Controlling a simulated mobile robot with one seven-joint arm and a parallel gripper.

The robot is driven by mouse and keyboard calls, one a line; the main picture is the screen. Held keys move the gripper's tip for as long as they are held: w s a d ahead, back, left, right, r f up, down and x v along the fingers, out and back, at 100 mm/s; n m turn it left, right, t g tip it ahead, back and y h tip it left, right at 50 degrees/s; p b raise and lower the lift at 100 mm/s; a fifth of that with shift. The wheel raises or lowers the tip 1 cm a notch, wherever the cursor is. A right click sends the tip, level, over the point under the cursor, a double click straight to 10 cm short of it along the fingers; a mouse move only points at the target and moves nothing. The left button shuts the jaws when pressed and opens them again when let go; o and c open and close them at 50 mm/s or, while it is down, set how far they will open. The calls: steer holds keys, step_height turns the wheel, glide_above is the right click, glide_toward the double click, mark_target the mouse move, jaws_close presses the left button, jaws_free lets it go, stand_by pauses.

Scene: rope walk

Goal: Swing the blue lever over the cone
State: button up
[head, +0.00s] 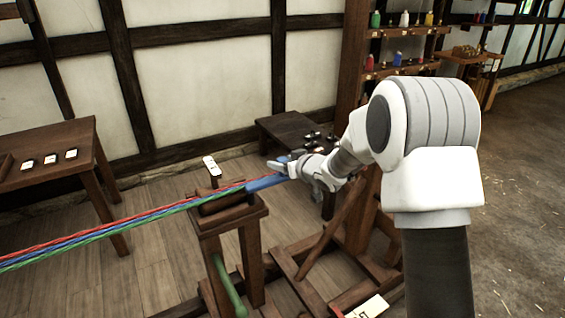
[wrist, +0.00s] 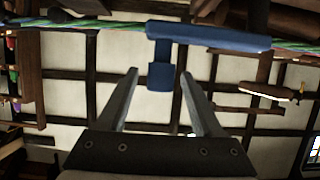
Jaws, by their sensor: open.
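The blue lever (head: 264,182) sticks out to the right from the top of a wooden stand (head: 238,212), at the end of the ropes. In the wrist view the blue lever (wrist: 208,37) is a long bar with a short stem and a block below it. My gripper (head: 284,168) is at the lever's right end. In the wrist view my open gripper (wrist: 158,73) has its fingertips on either side of the blue block, with gaps showing. A brown wooden piece (head: 222,203) lies on the stand around the ropes; I cannot tell whether it is the cone.
Red, blue and green ropes (head: 110,232) run from the stand to the left edge. A green handle (head: 228,286) hangs on the stand. A table (head: 45,172) stands left, a dark low table (head: 290,128) behind. Wooden beams lie below. Open floor (head: 520,200) is at right.

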steer(key=shift+w+a+f, duration=0.1)
steer(key=shift+w+a, duration=0.05)
steer(key=shift+w, duration=0.05)
jaws_close()
stand_by(0.3)
stand_by(1.1)
